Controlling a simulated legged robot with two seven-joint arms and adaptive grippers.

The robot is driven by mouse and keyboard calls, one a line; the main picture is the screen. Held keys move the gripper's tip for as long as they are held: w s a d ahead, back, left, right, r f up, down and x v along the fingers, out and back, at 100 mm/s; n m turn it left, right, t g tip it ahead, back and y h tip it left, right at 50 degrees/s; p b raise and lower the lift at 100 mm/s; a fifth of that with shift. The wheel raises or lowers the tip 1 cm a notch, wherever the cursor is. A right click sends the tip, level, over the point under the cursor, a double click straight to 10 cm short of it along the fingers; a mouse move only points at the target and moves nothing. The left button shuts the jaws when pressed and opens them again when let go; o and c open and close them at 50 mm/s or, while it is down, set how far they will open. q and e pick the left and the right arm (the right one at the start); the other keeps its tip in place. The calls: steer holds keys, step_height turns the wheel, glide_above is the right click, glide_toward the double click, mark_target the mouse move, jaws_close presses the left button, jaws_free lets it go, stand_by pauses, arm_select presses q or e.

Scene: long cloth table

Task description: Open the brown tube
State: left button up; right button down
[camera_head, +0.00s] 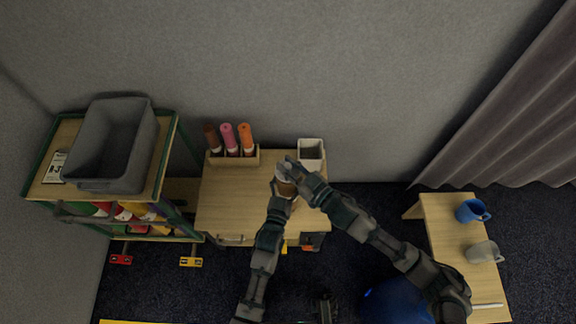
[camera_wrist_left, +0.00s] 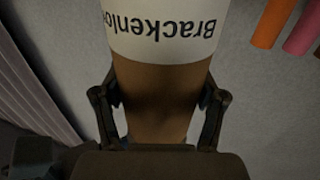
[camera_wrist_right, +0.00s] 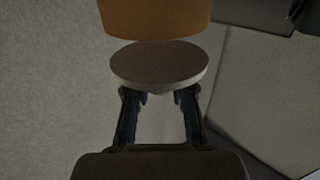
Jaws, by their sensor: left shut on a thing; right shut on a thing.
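The brown tube (camera_head: 287,187) has a white label and is between my two grippers above the desk. In the left wrist view the tube (camera_wrist_left: 158,90) fills the middle, with its label lettering upside down. My left gripper (camera_head: 281,198) is shut around its brown part. My right gripper (camera_head: 287,166) is shut on a round, pale grey lid (camera_wrist_right: 158,66), seen in the right wrist view. A narrow gap shows there between the lid and the brown tube end (camera_wrist_right: 155,18). The inside of the tube is hidden.
A rack (camera_head: 234,159) on the desk (camera_head: 230,205) holds dark brown, pink and orange tubes. A white open bin (camera_head: 311,152) stands to its right. A grey crate (camera_head: 112,145) tops the left shelf. A blue mug (camera_head: 471,211) and a grey mug (camera_head: 484,252) stand on the right table.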

mark_target(288, 165)
steer(key=shift+r, duration=2.05)
arm_select(q)
steer(key=o, duration=1.8)
steer(key=shift+c, duration=0.2)
